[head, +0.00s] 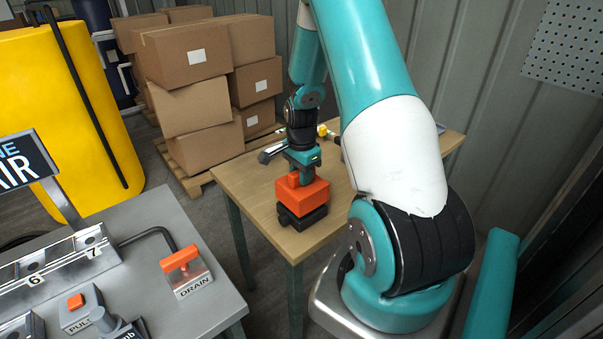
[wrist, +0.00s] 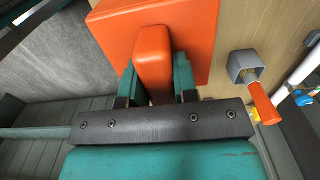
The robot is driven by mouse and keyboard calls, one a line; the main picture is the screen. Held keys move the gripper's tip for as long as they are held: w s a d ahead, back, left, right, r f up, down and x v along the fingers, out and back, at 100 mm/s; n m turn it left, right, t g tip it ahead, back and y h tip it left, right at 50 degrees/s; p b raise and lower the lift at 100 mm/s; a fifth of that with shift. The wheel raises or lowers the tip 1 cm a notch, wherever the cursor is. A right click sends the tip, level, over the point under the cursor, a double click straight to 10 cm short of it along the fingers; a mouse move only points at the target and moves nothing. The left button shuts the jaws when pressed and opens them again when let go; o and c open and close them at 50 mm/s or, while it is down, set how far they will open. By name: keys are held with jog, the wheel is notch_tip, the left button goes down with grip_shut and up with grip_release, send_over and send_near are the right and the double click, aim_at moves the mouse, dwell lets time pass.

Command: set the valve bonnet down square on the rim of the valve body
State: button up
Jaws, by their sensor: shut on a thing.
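The valve bonnet (head: 309,195) is an orange block with an upright orange grip on top. My gripper (head: 301,170) is shut on that grip from above. The wrist view shows the grip (wrist: 155,55) between the two teal fingers (wrist: 156,82), with the bonnet's orange top behind it. The black valve body (head: 303,217) stands on the wooden table directly under the bonnet. The bonnet looks level and very close above or on the body; I cannot tell whether they touch. The body's rim is hidden by the bonnet, and the body is not visible in the wrist view.
The wooden table (head: 233,178) has bare room around the body. A grey square-ended tool with an orange handle (wrist: 262,100) lies beside the bonnet in the wrist view. Cardboard boxes (head: 186,54) stand behind the table. A grey bench with a DRAIN handle (head: 181,258) is at left.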

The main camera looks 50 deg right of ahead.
jog(key=shift+f+b, duration=0.65)
jog(key=shift+f, duration=0.4)
jog(key=o, duration=1.1)
jog(key=shift+c, duration=0.2)
notch_tip(320, 180, up, 18)
jog(key=b, duration=0.1)
jog(key=shift+f, duration=0.2)
jog(key=a+r+n+t+y, duration=0.1)
jog(key=a+r+n, duration=0.1)
jog(key=a+n, duration=0.7)
jog(key=a+r+n, duration=0.2)
jog(key=a+n, duration=0.2)
jog(key=a, duration=0.9)
jog(key=s+a+n+g+y, duration=0.1)
jog(key=s+a+n+y, duration=0.2)
jog(key=s+a+n, duration=1.2)
jog(key=shift+s+a+r, duration=0.15)
jog(key=shift+a+r, duration=0.2)
jog(key=shift+a, duration=0.25)
